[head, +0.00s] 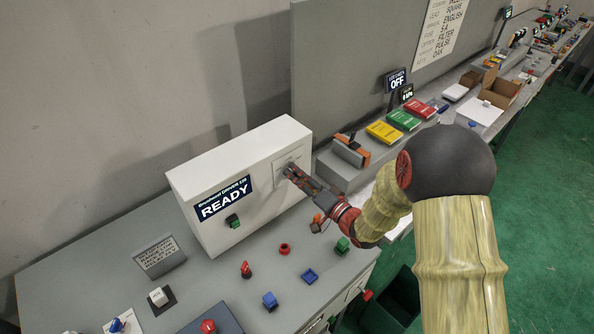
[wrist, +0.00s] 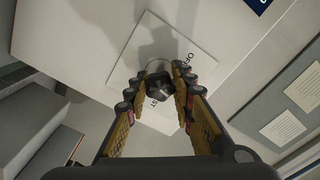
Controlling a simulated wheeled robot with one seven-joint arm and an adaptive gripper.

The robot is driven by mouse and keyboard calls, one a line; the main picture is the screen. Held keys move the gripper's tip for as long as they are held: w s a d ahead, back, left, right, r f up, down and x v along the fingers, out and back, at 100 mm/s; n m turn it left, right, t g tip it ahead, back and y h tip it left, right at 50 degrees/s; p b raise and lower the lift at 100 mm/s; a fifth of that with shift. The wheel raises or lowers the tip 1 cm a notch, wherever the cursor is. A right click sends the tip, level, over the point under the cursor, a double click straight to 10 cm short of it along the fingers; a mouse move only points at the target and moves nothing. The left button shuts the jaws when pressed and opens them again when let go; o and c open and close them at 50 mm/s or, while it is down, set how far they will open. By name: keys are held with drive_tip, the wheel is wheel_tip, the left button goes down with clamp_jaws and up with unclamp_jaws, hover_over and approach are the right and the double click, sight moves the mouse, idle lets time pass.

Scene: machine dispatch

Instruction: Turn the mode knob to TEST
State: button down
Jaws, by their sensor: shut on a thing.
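The mode knob (wrist: 161,88) is dark and sits on a pale square plate (wrist: 190,48) on the white machine's front. My gripper (wrist: 157,80) has one finger on each side of it and is shut on it. Letters show on the plate at the upper right of the knob, and partly covered letters show below it. I cannot read for sure where the knob points. In the head view my gripper (head: 291,171) reaches the right part of the white machine (head: 262,205); the fingers hide the knob there. The machine's display (head: 223,200) reads READY.
A green button (head: 233,221) sits below the display. Red, blue and green parts (head: 270,301) stand on the grey table in front of the machine. A sign (head: 159,256) stands at the left. An orange-and-grey object (head: 351,150) and coloured boxes (head: 383,131) lie on the right bench.

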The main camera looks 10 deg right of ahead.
drive_tip(key=m+p, duration=0.2)
drive_tip(key=m, duration=0.2)
drive_tip(key=shift+r+m+p, duration=0.15)
drive_tip(key=shift+m+p, duration=0.15)
drive_tip(key=shift+p, duration=0.05)
drive_tip(key=m+p, duration=0.3)
drive_tip(key=m, duration=0.2)
drive_tip(key=shift+m, duration=0.3)
drive_tip(key=c, duration=1.5)
unclamp_jaws()
drive_tip(key=shift+d, duration=0.1)
drive_tip(key=v, duration=1.2)
